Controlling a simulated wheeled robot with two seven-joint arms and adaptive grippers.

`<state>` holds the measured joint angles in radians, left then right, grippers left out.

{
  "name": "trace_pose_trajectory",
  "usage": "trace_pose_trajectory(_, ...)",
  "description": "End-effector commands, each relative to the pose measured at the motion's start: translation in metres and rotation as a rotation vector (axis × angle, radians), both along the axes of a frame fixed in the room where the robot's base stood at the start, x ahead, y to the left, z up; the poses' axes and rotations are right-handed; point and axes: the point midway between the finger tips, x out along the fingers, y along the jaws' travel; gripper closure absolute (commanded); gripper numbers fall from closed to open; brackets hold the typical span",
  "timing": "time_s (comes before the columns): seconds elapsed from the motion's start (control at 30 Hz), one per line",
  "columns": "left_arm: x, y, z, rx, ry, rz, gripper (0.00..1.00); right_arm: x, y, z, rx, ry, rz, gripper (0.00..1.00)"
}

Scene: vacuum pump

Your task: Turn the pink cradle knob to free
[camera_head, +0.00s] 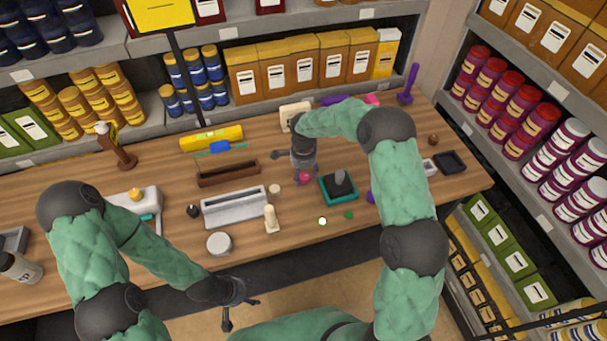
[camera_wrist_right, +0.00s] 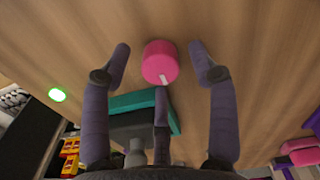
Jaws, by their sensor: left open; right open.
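The pink knob (camera_wrist_right: 160,59) is a short round cylinder with a white mark on the side facing the bottom of the right wrist view. It appears to stand on the wooden tabletop. My right gripper (camera_wrist_right: 160,72) is open, its fingers spread around the knob with visible gaps at left and right. In the head view, my right gripper (camera_head: 304,168) points down at the bench and hides most of the knob. My left gripper (camera_head: 238,294) is open and empty, in front of the bench's near edge. Free or locked labels are not readable.
A teal tray (camera_head: 340,198) with a grey part is close right of my right gripper. A light grey open box (camera_head: 234,207) and a brown rack (camera_head: 228,173) lie to the left. Shelves line the back and right.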

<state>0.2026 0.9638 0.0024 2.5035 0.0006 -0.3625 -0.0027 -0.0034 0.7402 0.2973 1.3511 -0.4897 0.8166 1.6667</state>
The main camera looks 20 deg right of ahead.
Motion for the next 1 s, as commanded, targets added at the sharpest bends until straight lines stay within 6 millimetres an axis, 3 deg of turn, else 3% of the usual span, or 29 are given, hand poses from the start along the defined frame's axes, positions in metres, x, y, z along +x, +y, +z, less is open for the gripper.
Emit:
trace_pose_trajectory(0.33, 0.0001, 0.0000, -0.0001, 0.000, 0.000, 0.000, 0.40, 0.0000, -0.0001, -0.0032, 0.000, 0.000, 0.000, 0.43)
trace_pose_trajectory(0.5, 0.0002, 0.0000, -0.0001, 0.000, 0.000, 0.000, 0.40, 0.0000, 0.0000, -0.0031, 0.000, 0.000, 0.001, 0.91)
trace_pose_trajectory(0.53, 0.0001, 0.0000, -0.0001, 0.000, 0.000, 0.000, 0.40, 0.0001, 0.0001, -0.0031, 0.000, 0.000, 0.001, 0.96)
trace_pose_trajectory(1.0, 0.0001, 0.0000, -0.0046, 0.000, 0.000, 0.000, 0.40, -0.0006, 0.0013, -0.0040, 0.001, 0.000, 0.085, 0.96)
